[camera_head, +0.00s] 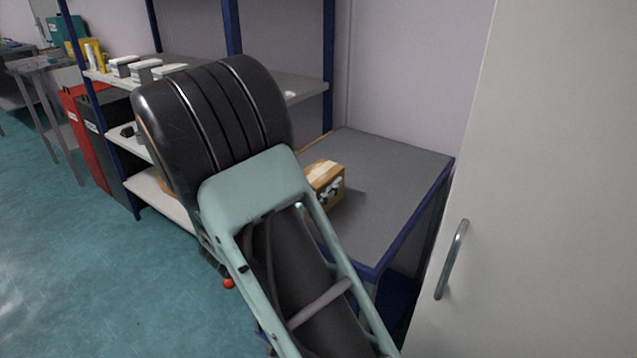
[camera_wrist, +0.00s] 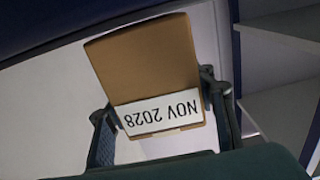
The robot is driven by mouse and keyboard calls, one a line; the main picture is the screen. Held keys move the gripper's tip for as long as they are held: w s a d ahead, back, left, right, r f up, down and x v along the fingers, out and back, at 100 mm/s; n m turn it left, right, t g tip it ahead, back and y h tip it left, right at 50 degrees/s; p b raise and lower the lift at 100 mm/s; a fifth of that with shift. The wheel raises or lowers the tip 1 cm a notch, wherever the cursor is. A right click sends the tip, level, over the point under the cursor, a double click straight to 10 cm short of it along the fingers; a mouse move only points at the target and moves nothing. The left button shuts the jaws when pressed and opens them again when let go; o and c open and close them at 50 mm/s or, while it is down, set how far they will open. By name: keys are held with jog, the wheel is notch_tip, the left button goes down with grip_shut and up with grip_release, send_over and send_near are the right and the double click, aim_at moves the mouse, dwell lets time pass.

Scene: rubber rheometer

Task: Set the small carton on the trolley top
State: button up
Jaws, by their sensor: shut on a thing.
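The small carton (camera_wrist: 145,60) is plain brown with a white label reading "NOV 2028", upside down in the wrist view. My gripper (camera_wrist: 162,118) is shut on it, one finger at each side. In the head view my arm hides the gripper and the held carton. A grey top (camera_head: 392,190) on a blue frame stands right of centre and appears to be the trolley; its wheels are not visible. The wrist view shows a pale surface behind the carton, but I cannot tell the gap between them.
A light-brown box (camera_head: 325,172) with a pale top strip sits on the grey top, partly behind my arm. Blue-post shelving (camera_head: 300,85) stands behind and left, holding several small boxes. A tall pale door (camera_head: 540,190) with a handle closes the right side. The top's right part is bare.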

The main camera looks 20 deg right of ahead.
jog(key=shift+f, duration=0.1)
jog(key=o, duration=1.5)
jog(key=shift+o, duration=0.2)
jog(key=shift+r, duration=0.25)
jog(key=p+v, duration=0.2)
jog(key=v, duration=1)
jog(key=shift+f, duration=0.15)
